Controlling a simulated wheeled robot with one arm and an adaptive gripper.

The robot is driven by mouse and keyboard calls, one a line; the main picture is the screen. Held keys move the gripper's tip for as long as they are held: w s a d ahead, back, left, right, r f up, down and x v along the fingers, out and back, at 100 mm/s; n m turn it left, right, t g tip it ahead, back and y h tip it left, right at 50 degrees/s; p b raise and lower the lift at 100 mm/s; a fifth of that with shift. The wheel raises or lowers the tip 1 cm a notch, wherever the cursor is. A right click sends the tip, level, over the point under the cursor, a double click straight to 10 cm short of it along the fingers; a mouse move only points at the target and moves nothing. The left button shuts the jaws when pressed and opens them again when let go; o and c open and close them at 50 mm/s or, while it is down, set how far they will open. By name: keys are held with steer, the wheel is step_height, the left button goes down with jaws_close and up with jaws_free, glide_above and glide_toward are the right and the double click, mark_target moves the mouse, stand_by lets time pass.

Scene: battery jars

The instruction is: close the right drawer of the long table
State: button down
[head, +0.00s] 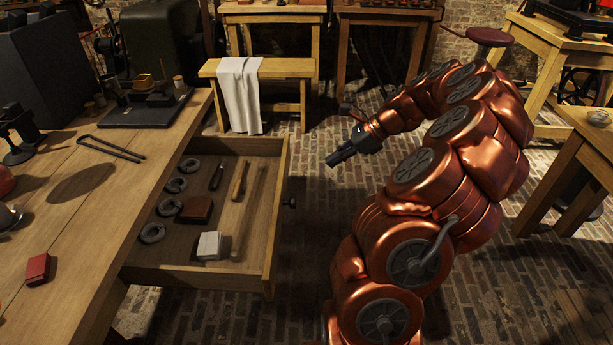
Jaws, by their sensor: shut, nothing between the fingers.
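An open wooden drawer (272,230) sticks out to the right from under the long table (140,160). Its front panel carries a small dark knob (290,203). In it lie several dark rings (170,207), a brown block (197,210), a pale block (209,245), a wooden-handled tool (240,180) and a dark slim tool (216,176). My gripper (332,160) is to the right of the drawer front, apart from it, and points left. It is shut and holds nothing.
A bench (290,68) with a white cloth (241,95) stands behind the drawer. Another wooden table (590,140) is at the right. A red block (38,269) lies on the long table. Brick floor (318,220) is clear between the drawer and my arm.

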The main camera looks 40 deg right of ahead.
mark_target(284, 183)
steer(key=shift+w+a+r+b+x, duration=0.2)
steer(key=shift+a+r+x, duration=0.15)
steer(key=shift+x, duration=1.7)
steer(key=shift+w+a+r+b+x, duration=0.1)
steer(key=shift+w+a+r+x, duration=0.2)
steer(key=shift+x, duration=1.8)
steer(key=shift+w+a+r+b+x, duration=0.1)
steer(key=shift+a+r+b+x, duration=0.2)
steer(key=shift+x, duration=1.75)
steer(key=shift+d, duration=0.1)
steer(key=shift+w+r+p, duration=0.1)
steer(key=shift+p, duration=0.2)
